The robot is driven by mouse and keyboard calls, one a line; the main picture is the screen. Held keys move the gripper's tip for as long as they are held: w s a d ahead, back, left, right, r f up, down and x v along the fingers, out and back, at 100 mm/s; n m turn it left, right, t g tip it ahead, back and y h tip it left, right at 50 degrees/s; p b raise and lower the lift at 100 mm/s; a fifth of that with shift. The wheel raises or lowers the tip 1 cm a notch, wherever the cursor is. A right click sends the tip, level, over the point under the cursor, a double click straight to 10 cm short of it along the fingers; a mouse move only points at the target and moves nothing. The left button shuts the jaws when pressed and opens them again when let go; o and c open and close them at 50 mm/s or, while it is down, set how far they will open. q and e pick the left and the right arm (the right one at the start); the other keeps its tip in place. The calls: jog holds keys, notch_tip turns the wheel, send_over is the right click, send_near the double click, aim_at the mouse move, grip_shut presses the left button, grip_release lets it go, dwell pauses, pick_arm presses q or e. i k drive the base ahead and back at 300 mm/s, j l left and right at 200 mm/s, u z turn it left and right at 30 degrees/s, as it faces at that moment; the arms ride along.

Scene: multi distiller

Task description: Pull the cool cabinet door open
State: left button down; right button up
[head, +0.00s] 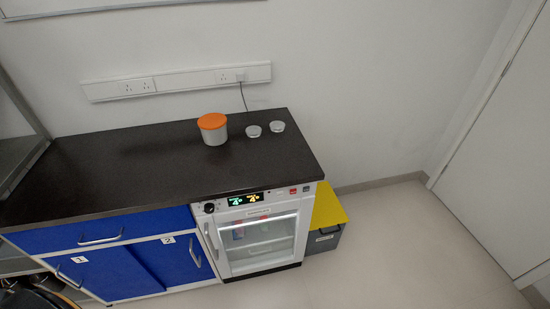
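The cool cabinet (222,212) is a small white appliance built in under the right end of the dark worktop. Its white-framed glass door (262,262) looks shut. A vertical handle (211,241) runs along the left side of the door. Behind the glass I see a wire shelf and small coloured items (239,228), too small to make out. The lit display (245,199) above the door shows two 4s, with a black knob at its left. Neither gripper can be made out in the head view.
Blue cupboards (110,272) with metal handles stand left of the cabinet. A grey bin with a yellow lid (328,207) stands close on its right. An orange-lidded pot (213,129) and two small round silver things sit on the worktop (120,165). Pale floor (400,255) at the right is clear.

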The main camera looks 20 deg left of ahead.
aim_at(260, 238)
jog(key=u, duration=0.85)
